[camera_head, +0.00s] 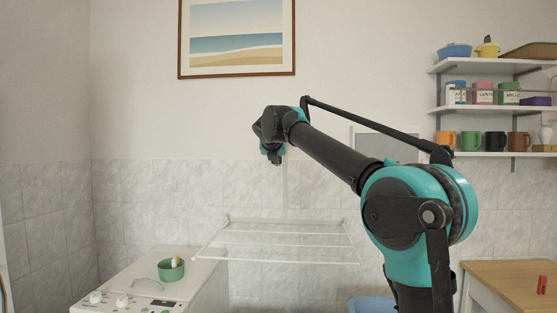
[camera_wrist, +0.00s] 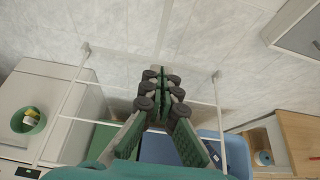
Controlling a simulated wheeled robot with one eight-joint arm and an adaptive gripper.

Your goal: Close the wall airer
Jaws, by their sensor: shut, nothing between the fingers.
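The white wall airer (camera_head: 275,261) is folded down from the tiled wall, its frame and rungs sticking out roughly level in the head view. In the wrist view its side rail (camera_wrist: 63,104) runs along the left of my fingers, with another rail on the right. My gripper (camera_head: 274,158) is above the airer near the wall, pointing down. In the wrist view my gripper (camera_wrist: 163,76) is shut with nothing between its fingers, and it hides the middle of the airer. It appears apart from the airer in the head view.
A white appliance (camera_head: 205,285) with a green bowl (camera_head: 171,269) on top stands left of the airer. A blue tub (camera_wrist: 160,148) is below it. A wooden table (camera_head: 515,283) stands at the right. Shelves with mugs (camera_head: 495,141) and a framed picture (camera_head: 237,72) hang on the wall.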

